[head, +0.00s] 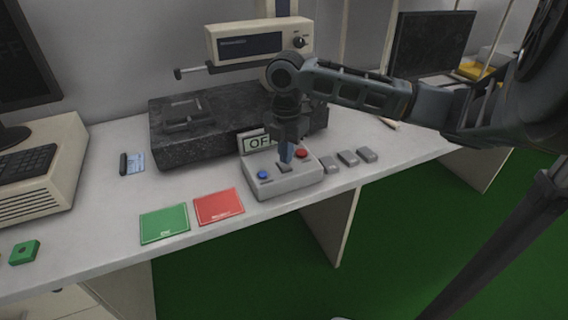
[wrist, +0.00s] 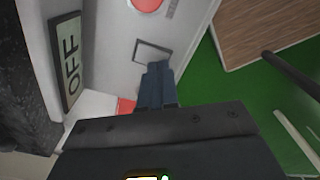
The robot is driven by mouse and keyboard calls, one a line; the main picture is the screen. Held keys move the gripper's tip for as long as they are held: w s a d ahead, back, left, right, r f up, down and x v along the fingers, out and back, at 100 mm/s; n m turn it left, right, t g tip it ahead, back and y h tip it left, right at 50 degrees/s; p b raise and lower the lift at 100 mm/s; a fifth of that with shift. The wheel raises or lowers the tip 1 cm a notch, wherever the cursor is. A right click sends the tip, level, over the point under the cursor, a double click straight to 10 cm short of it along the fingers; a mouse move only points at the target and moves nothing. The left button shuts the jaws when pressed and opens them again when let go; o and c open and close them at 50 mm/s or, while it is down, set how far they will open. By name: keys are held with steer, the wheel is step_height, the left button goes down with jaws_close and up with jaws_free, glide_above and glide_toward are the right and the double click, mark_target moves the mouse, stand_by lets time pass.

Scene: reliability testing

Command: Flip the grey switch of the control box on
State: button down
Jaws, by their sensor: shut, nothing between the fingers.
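The control box (head: 287,184) is a light grey box near the table's front edge, with a blue button (head: 262,175) on the left and a red button (head: 301,153) on the right. The grey switch (head: 284,168) lies between them, partly hidden by my fingertips. The box's sign (head: 257,143) reads OFF; it also shows in the wrist view (wrist: 68,62). My gripper (head: 286,157) is shut and empty, pointing down right over the switch. In the wrist view the fingertips (wrist: 157,72) cover part of the switch's dark frame (wrist: 152,52). I cannot tell whether they touch the switch.
A dark stone slab (head: 200,125) with an instrument stands behind the box. Green (head: 164,223) and red (head: 218,206) cards lie to the left. Several small grey blocks (head: 347,158) lie to the right. The table's front edge (head: 240,225) is close.

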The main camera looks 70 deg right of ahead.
steer(key=shift+f+b, duration=0.6)
steer(key=shift+f, duration=0.3)
stand_by(0.4)
steer(key=shift+r, duration=0.1)
steer(key=shift+r+p, duration=2.8)
steer(key=shift+r, duration=0.7)
